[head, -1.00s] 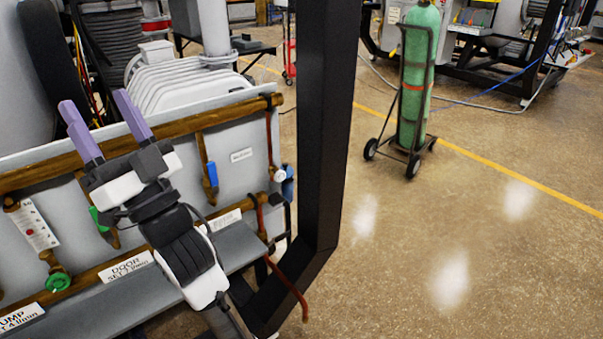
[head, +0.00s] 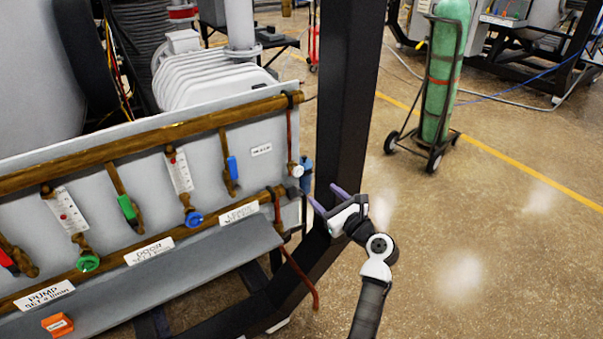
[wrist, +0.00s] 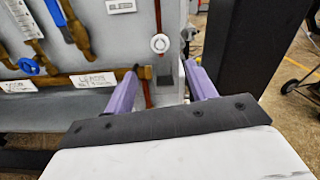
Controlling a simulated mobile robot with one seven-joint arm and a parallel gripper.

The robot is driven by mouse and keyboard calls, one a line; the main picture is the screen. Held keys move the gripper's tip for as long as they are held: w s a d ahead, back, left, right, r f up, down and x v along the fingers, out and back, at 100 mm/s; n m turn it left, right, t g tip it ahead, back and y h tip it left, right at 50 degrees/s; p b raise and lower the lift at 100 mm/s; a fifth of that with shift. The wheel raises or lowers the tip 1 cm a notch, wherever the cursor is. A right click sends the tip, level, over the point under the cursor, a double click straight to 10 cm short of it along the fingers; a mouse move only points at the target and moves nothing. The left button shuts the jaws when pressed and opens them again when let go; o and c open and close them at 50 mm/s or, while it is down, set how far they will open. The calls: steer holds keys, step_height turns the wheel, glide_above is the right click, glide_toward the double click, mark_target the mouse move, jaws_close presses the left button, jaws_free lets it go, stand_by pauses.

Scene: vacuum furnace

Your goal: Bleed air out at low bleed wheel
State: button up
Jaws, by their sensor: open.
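A small white round wheel (head: 296,170) sits at the foot of a thin vertical pipe at the panel's right end. It also shows in the wrist view (wrist: 160,43), just beyond and between the fingertips. No label reading "bleed" can be read, so I cannot confirm it is the low bleed wheel. My gripper (head: 327,198) is open and empty, with purple fingers. It is just right of the panel's end, beside the black frame post, pointing toward the panel. In the wrist view my gripper (wrist: 161,68) shows both fingers apart, touching nothing visible.
The grey panel (head: 95,190) carries brown pipes, a green wheel (head: 87,263), a blue wheel (head: 193,219) and several coloured lever valves. The black post (head: 345,100) stands close by my gripper. A thin drain pipe (head: 300,275) hangs below.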

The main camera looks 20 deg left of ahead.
mark_target(299, 172)
steer(key=p+x, duration=0.1)
steer(key=x, duration=1.1)
steer(key=shift+p, duration=0.4)
steer(key=c, duration=1)
